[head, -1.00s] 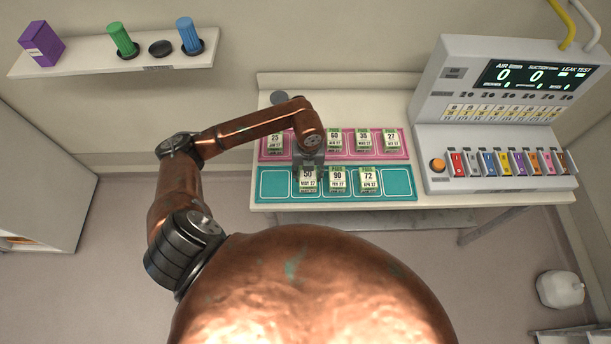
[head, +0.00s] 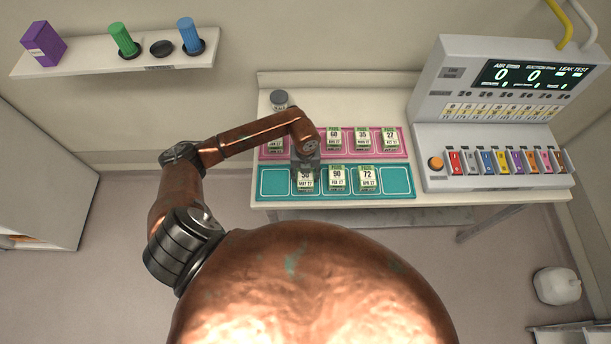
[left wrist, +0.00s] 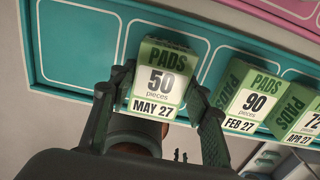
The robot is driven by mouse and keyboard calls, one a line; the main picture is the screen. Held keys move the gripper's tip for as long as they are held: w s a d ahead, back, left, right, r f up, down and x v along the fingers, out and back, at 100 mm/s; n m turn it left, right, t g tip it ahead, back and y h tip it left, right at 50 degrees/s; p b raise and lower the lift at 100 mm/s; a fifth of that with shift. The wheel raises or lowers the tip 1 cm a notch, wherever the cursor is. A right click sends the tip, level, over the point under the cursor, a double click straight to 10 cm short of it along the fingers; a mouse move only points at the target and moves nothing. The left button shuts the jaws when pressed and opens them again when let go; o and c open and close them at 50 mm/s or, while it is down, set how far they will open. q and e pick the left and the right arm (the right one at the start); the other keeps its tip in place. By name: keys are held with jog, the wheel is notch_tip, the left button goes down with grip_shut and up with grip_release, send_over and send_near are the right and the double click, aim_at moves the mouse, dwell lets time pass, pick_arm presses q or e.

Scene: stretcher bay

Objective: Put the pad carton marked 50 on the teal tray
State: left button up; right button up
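The pad carton marked 50 (head: 305,183) is a green and white box over the second compartment from the left of the teal tray (head: 276,194). In the left wrist view the carton (left wrist: 160,82) stands between my left gripper's fingers (left wrist: 161,88), which touch its two sides. Whether the carton's base rests fully on the tray is hidden. My right gripper is not in view.
Cartons 90 (head: 338,180) and 72 (head: 368,180) stand to the right on the teal tray; its end compartments are empty. Behind lies the pink tray (head: 403,145) with several cartons. A test console (head: 480,120) stands at the right.

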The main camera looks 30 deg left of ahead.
aim_at(305, 176)
pick_arm(q)
jog(key=o, duration=0.4)
jog(key=shift+r, duration=0.1)
jog(key=shift+r, duration=0.2)
notch_tip(305, 176, up, 12)
jog(key=b, duration=0.2)
jog(key=shift+f, duration=0.15)
